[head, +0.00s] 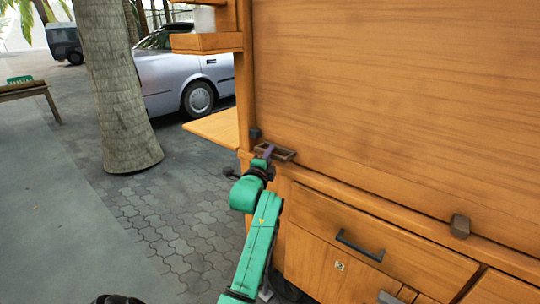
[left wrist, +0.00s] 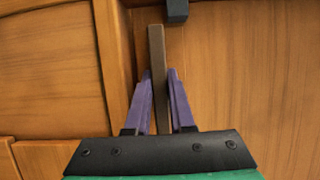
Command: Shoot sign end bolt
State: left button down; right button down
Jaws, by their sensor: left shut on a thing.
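A brown bolt (head: 284,155) sits on the ledge at the left lower corner of a large wooden panel. In the left wrist view its bar (left wrist: 157,75) is a long, narrow brown piece. My left gripper (head: 267,153) reaches it from below and is shut on the bar. Its purple fingers (left wrist: 162,92) lie on either side of the bar, which runs out past their tips. The fingers hide part of the bolt in the head view. My right gripper is not in view.
Dark blocks stand near the bolt (head: 255,133) and farther right on the ledge (head: 460,226). Below are a drawer with a dark handle (head: 360,246) and a cabinet door. A palm trunk (head: 115,85) and a silver car (head: 185,75) stand left. Paving there is open.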

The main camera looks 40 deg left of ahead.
aim_at(257, 150)
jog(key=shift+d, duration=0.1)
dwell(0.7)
